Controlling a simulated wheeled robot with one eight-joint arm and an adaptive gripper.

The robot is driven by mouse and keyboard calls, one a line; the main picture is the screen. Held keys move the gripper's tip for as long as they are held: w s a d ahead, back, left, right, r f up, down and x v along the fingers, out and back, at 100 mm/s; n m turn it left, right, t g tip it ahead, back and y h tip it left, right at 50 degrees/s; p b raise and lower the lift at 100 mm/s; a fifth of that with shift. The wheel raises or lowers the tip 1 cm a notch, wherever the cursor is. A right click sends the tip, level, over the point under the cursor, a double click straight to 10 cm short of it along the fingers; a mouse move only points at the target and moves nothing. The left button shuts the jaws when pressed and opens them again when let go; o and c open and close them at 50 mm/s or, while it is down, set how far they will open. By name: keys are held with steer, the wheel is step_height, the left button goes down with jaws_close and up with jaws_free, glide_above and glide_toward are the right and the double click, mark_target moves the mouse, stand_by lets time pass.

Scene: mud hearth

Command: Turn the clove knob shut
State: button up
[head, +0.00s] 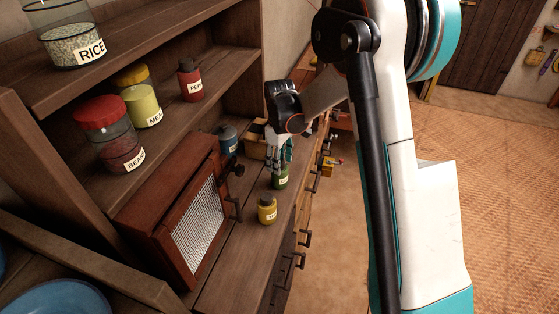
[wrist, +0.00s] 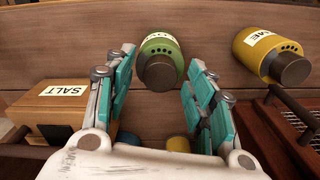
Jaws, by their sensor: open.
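The clove jar is a small green jar (head: 280,180) on the counter in the head view. In the wrist view the green jar (wrist: 160,44) shows its dark round knob (wrist: 160,74) facing the camera, with a row of dark holes beside it and a partly hidden label. My gripper (head: 282,160) is just above the jar, pointing down. In the wrist view its teal fingers (wrist: 160,92) are open, one on each side of the knob, with visible gaps and no contact.
A yellow jar (head: 267,211) with a dark knob stands close by, nearer than the green one. A SALT box (wrist: 62,106) is at the wrist view's left. A mesh-door cabinet (head: 180,225) and a blue jar (head: 228,137) stand alongside. Drawer handles line the counter front.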

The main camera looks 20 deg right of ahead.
steer(key=c, duration=1.1)
steer(key=shift+m, duration=0.3)
steer(key=m, duration=0.3)
steer(key=shift+m+b, duration=0.3)
steer(key=shift+b, duration=0.05)
steer(key=m, duration=0.4)
steer(key=shift+m, duration=0.3)
steer(key=m, duration=0.4)
steer(key=shift+b, duration=0.4)
steer(key=shift+m, duration=2.5)
